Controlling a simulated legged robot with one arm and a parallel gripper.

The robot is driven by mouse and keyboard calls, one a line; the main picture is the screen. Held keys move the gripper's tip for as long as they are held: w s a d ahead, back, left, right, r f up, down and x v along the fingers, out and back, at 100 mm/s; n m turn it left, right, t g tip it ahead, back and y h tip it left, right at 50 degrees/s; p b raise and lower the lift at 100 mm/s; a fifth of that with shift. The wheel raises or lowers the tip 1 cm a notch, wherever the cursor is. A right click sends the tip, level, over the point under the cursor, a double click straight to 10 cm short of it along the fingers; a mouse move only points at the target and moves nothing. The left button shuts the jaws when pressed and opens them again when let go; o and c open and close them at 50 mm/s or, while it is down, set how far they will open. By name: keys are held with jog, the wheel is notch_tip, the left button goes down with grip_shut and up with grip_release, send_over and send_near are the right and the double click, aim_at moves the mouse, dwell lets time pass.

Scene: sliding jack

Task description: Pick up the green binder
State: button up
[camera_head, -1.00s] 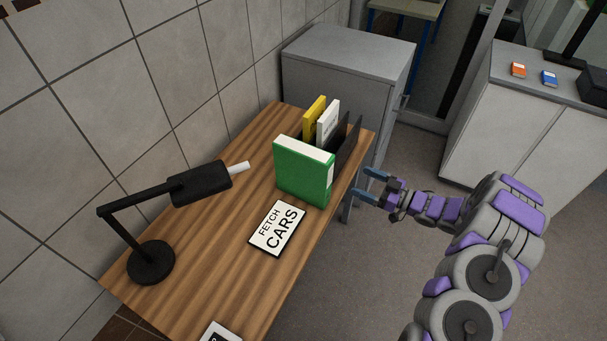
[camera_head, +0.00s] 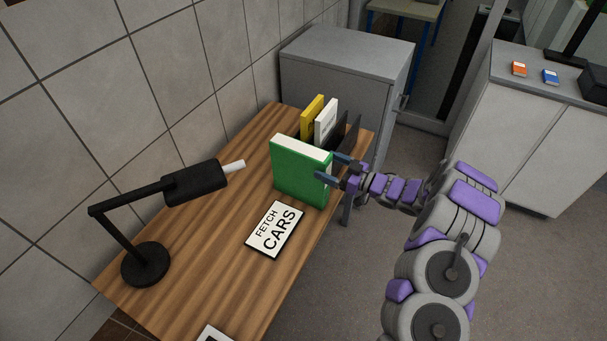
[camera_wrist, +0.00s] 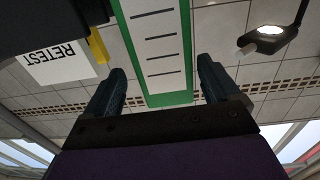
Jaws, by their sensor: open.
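The green binder (camera_head: 298,172) stands upright on the wooden desk, at the front of a dark file holder. In the wrist view its green edge and white lined label (camera_wrist: 160,45) show upside down ahead of the jaws. My gripper (camera_head: 326,167) is open at the binder's right end. In the wrist view my gripper's two fingers (camera_wrist: 160,80) stand apart, one on each side of the binder's edge in the picture. I cannot tell whether either finger touches it.
A yellow binder (camera_head: 311,118) and a white binder (camera_head: 327,122) stand behind the green one in the dark holder (camera_head: 349,138). A grey cabinet (camera_head: 345,80) stands behind.

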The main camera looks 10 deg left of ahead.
aim_at(301, 173)
jog(key=x, duration=0.2)
jog(key=b+x, duration=0.1)
jog(key=x, duration=0.3)
jog(key=shift+s+a+f+b, duration=0.1)
jog(key=shift+s+f+b, duration=0.2)
jog(key=shift+s, duration=0.1)
jog(key=shift+d+r, duration=0.2)
jog(key=shift+d, duration=0.25)
jog(key=shift+a, duration=0.5)
jog(key=c, duration=0.7)
jog(key=shift+d, duration=0.3)
jog(key=c, duration=0.5)
jog(key=shift+w, duration=0.1)
grip_shut()
